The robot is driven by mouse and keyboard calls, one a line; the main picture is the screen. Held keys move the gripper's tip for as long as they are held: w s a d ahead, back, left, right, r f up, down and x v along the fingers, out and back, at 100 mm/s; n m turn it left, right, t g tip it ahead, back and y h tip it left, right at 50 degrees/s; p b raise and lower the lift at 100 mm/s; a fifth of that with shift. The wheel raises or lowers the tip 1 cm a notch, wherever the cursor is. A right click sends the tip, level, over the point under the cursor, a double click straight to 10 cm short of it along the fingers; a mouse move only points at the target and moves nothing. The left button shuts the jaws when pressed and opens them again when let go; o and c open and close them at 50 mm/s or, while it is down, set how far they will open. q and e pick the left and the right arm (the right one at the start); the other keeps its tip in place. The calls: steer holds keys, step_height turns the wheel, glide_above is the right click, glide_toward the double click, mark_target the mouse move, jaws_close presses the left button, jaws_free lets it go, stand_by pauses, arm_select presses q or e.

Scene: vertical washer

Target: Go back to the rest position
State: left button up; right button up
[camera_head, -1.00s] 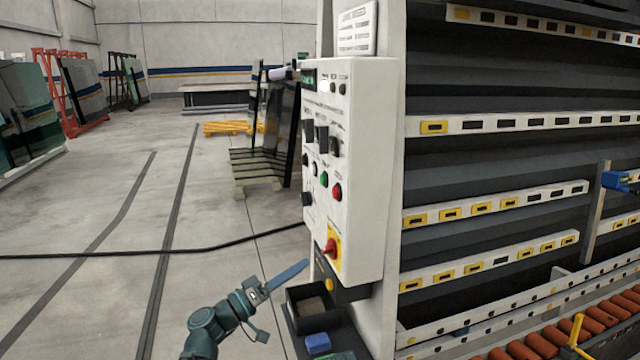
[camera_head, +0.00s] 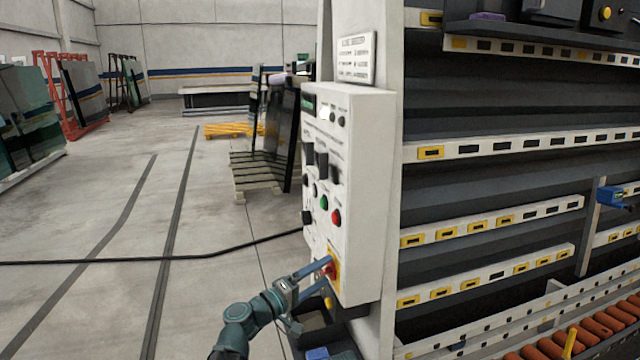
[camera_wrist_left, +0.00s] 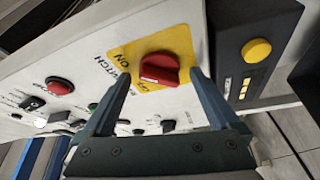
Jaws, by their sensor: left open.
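My left gripper (camera_head: 318,281) is at the lower part of the white control panel (camera_head: 352,190), beside the red rotary switch (camera_head: 329,268) on its yellow plate. In the left wrist view the open jaws (camera_wrist_left: 157,92) point at the panel. The red knob (camera_wrist_left: 160,68) lies just beyond and between the fingertips. Whether a finger touches the knob, I cannot tell. The jaws are empty. My right gripper is not in view.
A red button (camera_head: 336,217) and a green button (camera_head: 323,202) sit higher on the panel. A dark open box (camera_head: 345,335) is below it. The washer's dark slatted face (camera_head: 480,190) stands to the right. A black cable (camera_head: 150,259) crosses the open floor at left.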

arm_select(q)
steer(key=n+p, duration=0.1)
steer(key=n, duration=0.1)
steer(key=n+g+y+p, duration=0.1)
steer(key=n+p, duration=0.1)
steer(key=n+y+p, duration=0.1)
steer(key=shift+r+n+g+p, duration=0.3)
steer(key=shift+n, duration=0.1)
steer(key=shift+n+g+p, duration=0.3)
steer(key=shift+n+p, duration=0.3)
steer(key=shift+n, duration=0.2)
steer(key=shift+f+n, duration=0.1)
steer(key=shift+n, duration=0.2)
steer(key=shift+s, duration=0.1)
